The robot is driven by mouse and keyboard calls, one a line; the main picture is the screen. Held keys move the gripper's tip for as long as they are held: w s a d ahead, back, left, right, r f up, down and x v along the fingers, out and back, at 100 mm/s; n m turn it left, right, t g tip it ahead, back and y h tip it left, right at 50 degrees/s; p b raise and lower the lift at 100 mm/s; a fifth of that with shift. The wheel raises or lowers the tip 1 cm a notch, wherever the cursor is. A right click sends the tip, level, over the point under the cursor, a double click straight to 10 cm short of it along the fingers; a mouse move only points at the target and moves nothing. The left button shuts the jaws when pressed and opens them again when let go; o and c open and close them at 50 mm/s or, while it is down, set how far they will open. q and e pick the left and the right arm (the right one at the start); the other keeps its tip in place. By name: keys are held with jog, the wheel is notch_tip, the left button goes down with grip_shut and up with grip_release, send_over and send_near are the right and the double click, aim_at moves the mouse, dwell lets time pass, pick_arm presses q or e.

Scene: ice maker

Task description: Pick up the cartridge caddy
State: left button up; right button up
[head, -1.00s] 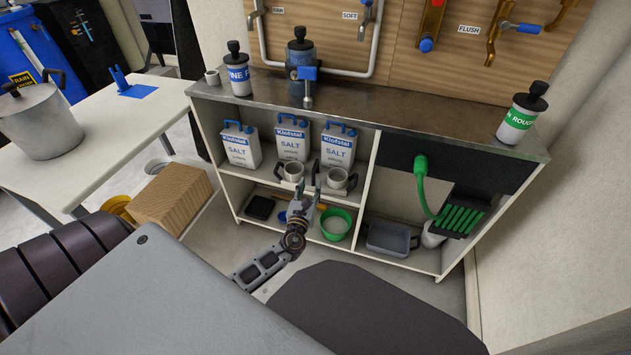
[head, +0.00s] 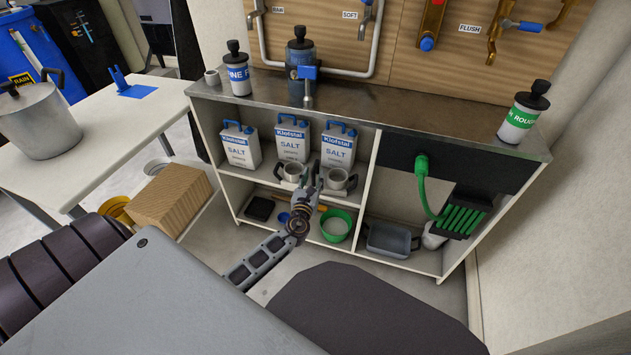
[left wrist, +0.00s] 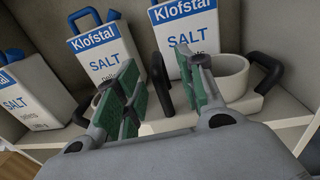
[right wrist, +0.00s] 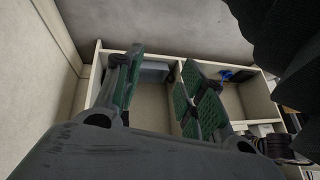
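The cartridge caddy appears to be the pale two-cup piece (head: 337,181) with dark handles on the middle shelf, in front of the salt boxes. The left wrist view shows its right cup (left wrist: 228,76) and pale base. My left gripper (head: 318,172) reaches in at the front of the caddy, between the two cups. In the left wrist view its green-padded fingers (left wrist: 160,88) stand apart, with a dark upright handle showing in the gap. I cannot tell whether they touch it. The left cup is mostly hidden there. My right gripper (right wrist: 162,90) is open and empty, away from the caddy.
Salt boxes (head: 292,138) stand close behind the caddy. Below are a green bowl (head: 335,226) and a grey tray (head: 390,240). An upright divider (head: 369,185) stands right of the caddy. The countertop (head: 420,115) overhangs the shelf.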

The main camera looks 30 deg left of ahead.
aim_at(313, 173)
pick_arm(q)
jog(key=shift+w, duration=0.1)
pick_arm(e)
jog(key=shift+w, duration=0.1)
pick_arm(q)
jog(key=shift+w+a, duration=0.35)
jog(key=shift+w, duration=0.1)
jog(key=shift+b+x, duration=0.6)
jog(key=shift+x, duration=0.6)
jog(key=shift+w+a, duration=0.35)
jog(key=shift+w, duration=0.3)
pick_arm(e)
jog(key=f, duration=0.3)
jog(key=shift+a+f+t, duration=0.1)
jog(key=shift+a+t, duration=0.15)
jog(key=shift+t, duration=0.15)
pick_arm(q)
grip_shut()
